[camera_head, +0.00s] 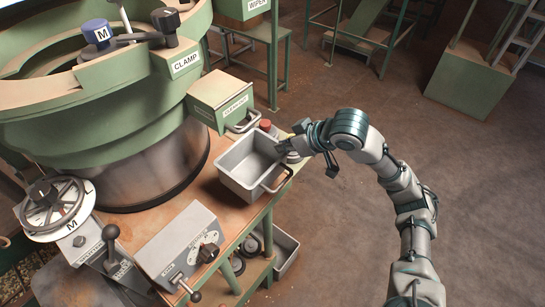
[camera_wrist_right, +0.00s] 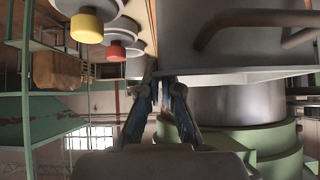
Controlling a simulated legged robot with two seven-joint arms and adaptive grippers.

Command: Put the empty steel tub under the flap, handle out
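A grey steel tub (camera_head: 232,176) sits upright on the bench beside the big green bowl; its visible inside looks empty. Its bar handle (camera_head: 277,181) faces the lower right, at the bench's edge. In the right wrist view the tub's wall (camera_wrist_right: 200,45) and handle (camera_wrist_right: 250,22) are close, at the top right. My right gripper (camera_head: 283,146) is at the tub's right rim; its fingers (camera_wrist_right: 165,88) reach the rim's corner, a narrow gap between them. Whether they pinch it is unclear. A green labelled box (camera_head: 220,98) sits behind the tub. My left gripper is out of view.
A red knob (camera_head: 265,125) is close behind my right gripper; the wrist view shows it (camera_wrist_right: 115,52) beside a yellow knob (camera_wrist_right: 87,25). A control box (camera_head: 180,250) with levers stands at the bench's front. Another grey tub (camera_head: 287,248) is low beneath.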

